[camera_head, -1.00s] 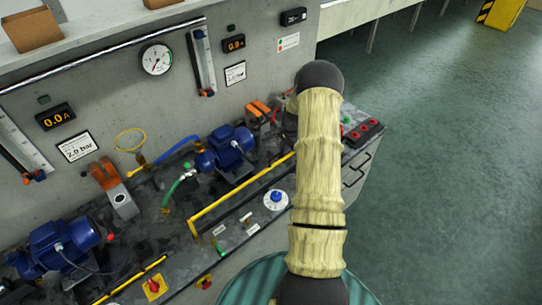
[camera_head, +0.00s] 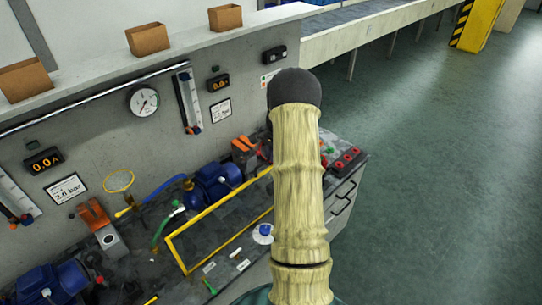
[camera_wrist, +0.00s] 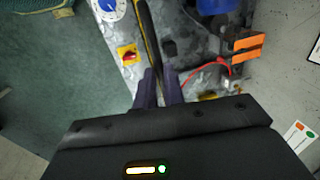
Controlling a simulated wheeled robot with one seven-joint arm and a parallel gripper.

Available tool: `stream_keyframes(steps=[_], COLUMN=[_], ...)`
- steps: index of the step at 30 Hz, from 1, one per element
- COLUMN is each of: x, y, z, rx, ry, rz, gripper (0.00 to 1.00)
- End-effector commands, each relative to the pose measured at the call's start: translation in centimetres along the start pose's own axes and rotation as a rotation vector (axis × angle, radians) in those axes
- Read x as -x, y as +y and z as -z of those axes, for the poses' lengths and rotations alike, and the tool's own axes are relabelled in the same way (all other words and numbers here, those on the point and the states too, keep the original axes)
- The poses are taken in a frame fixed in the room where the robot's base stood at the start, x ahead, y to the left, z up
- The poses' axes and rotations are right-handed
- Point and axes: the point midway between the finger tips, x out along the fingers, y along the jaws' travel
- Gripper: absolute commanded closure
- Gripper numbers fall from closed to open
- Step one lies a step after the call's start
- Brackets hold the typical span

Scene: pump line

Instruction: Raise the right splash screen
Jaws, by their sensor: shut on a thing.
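The right splash screen (camera_head: 222,203) is a clear panel in a yellow frame on the bench in front of the blue pump (camera_head: 216,184). In the head view its frame stands tilted up from the bench top, and its right end is hidden behind my arm. In the wrist view the screen's edge (camera_wrist: 151,42) runs as a narrow dark and yellow strip down to my gripper (camera_wrist: 160,78). The two fingers are closed on this edge. My gripper is hidden behind my arm in the head view.
A white and blue dial (camera_head: 263,233) sits on the bench front, close to my arm. Red sockets (camera_head: 345,160) are at the right end. The floor at right is clear.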

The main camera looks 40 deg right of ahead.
Motion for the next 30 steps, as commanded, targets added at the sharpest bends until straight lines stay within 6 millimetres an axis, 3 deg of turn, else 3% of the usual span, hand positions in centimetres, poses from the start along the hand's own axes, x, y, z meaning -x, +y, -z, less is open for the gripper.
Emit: stream_keyframes(steps=[4,5,8,20,26,30], x=[0.6,0.6,0.6,0.8,3.0,5.7], y=[-0.5,-0.5,-0.5,-0.3,-0.2,-0.2], z=[0.2,0.2,0.2,0.1,0.2,0.1], rx=[0.001,0.001,0.001,0.001,0.001,0.001], ry=[0.008,0.009,0.008,0.006,0.008,0.009], rz=[0.012,0.012,0.012,0.008,0.010,0.011], gripper=[1.00,0.87,0.68,0.67,0.67,0.67])
